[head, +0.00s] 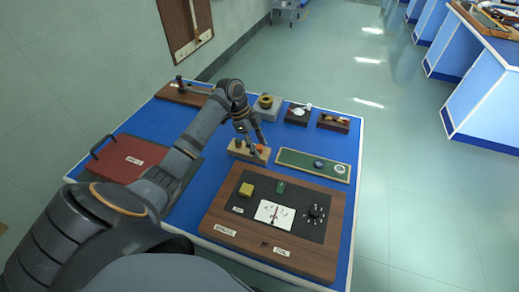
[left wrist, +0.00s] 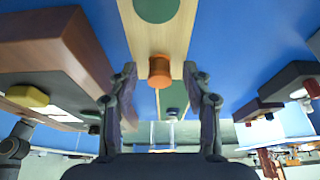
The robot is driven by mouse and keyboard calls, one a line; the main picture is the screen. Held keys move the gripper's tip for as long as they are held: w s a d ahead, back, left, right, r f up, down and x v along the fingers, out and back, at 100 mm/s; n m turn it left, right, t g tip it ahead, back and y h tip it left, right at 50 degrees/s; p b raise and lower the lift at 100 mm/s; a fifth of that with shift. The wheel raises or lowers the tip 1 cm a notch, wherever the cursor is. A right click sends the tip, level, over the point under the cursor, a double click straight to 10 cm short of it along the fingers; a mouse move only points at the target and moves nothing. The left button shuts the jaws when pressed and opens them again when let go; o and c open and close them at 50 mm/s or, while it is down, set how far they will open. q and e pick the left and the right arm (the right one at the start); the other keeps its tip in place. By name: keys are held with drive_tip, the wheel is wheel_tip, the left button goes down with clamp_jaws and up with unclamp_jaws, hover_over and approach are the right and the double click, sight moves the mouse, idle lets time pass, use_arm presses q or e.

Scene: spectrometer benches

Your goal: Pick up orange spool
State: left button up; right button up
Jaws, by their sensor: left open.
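The orange spool (left wrist: 159,70) stands on a pale wooden block (left wrist: 178,22) in the left wrist view. In the head view the orange spool (head: 260,148) shows small at the right end of the wooden block (head: 236,152), partly behind my fingers. My left gripper (head: 252,145) is over the block. In the left wrist view its two fingers are spread, one on each side of the spool, with gaps visible. It holds nothing; I cannot tell how deep the spool sits between the fingers. A dark green round piece (left wrist: 157,9) is on the same block. My right gripper is not in view.
A brown board (head: 224,214) with a black panel lies at the front of the blue table (head: 186,213). A green tray (head: 310,164) lies right of the block. A red case (head: 125,157) is at left. Several small stands, one grey (head: 266,112), line the back.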

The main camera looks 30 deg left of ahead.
sight(261, 147)
use_arm(q)
clamp_jaws()
drive_tip(key=shift+r, duration=0.15)
drive_tip(key=shift+r, duration=0.3)
wheel_tip(261, 147, up, 3)
drive_tip(key=shift+s+a+f, duration=0.1)
drive_tip(key=shift+s+f, duration=0.05)
drive_tip(key=s+r+p, duration=0.9)
drive_tip(key=s+p, duration=0.4)
drive_tip(key=p, duration=0.3)
drive_tip(key=shift+s+r+p, duration=0.25)
drive_tip(key=shift+s+p, duration=0.1)
drive_tip(key=shift+s, duration=0.05)
